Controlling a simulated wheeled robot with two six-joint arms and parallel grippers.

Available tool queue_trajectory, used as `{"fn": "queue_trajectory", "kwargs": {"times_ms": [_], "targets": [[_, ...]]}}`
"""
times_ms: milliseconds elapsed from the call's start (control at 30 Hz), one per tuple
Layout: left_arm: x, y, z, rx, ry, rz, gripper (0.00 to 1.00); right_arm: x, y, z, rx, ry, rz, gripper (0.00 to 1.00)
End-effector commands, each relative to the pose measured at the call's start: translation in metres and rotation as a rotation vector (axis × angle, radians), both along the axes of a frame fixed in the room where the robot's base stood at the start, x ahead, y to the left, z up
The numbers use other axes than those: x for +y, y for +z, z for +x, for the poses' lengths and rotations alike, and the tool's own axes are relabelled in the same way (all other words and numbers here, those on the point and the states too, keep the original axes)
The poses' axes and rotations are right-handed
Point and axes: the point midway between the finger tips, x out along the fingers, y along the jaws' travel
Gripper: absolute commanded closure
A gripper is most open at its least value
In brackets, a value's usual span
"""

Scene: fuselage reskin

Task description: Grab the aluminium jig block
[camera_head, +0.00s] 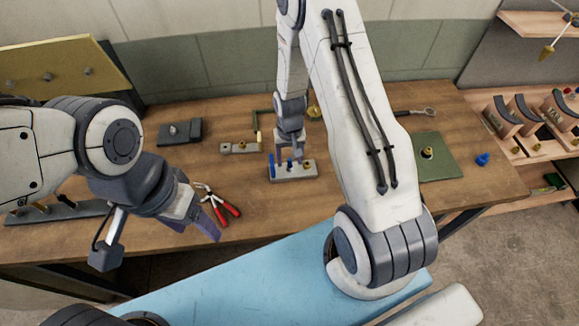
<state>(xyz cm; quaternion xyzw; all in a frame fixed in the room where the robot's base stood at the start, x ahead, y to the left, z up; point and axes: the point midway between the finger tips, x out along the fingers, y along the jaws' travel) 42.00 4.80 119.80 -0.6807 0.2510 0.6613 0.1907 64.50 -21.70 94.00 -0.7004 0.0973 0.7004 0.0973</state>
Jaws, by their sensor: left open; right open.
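A light grey metal block (300,174), which looks like the aluminium jig block, lies on the wooden workbench. It has a blue upright piece at its left end and small fittings on top. My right gripper (289,158) points down, open, directly over the block; its fingertips overlap the block's top in the view, and I cannot tell whether they touch it. My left gripper (196,222) is open and empty near the bench's front edge, left of the block and beside the red-handled pliers.
Red-handled pliers (219,207) lie close to my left gripper. A smaller grey plate with brass knobs (240,147), a dark block (180,132), a green mat (440,163) and a blue piece (482,159) are on the bench (270,217). Shelves stand at right.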

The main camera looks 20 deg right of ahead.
Motion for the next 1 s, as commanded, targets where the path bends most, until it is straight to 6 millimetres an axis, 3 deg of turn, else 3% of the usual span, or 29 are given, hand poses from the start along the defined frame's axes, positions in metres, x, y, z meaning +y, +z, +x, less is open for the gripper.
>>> {"fn": "queue_trajectory", "kwargs": {"times_ms": [33,200,467,500,600,667,1000], "targets": [[0.000,0.008,0.000,0.000,-0.001,0.000,0.33,-0.001,-0.004,-0.002,0.006,0.000,0.001,0.39],[0.000,0.011,0.000,0.000,-0.002,0.000,0.33,0.000,-0.022,0.000,0.002,0.000,0.001,0.39],[0.000,0.010,0.000,0.000,-0.002,0.000,0.33,0.000,-0.026,0.000,0.000,0.000,0.000,0.39],[0.000,0.010,0.000,0.000,-0.002,0.000,0.33,0.000,-0.026,0.000,0.000,0.000,0.000,0.42],[0.000,0.010,0.000,0.000,-0.002,0.000,0.33,0.000,-0.026,0.000,0.000,0.000,0.000,0.81],[0.000,0.010,0.000,0.000,-0.002,0.000,0.33,0.000,-0.026,0.000,0.000,0.000,0.000,1.00],[0.000,0.010,0.000,0.000,-0.002,0.000,0.33,0.000,-0.026,0.000,0.000,0.000,0.000,1.00]]}}
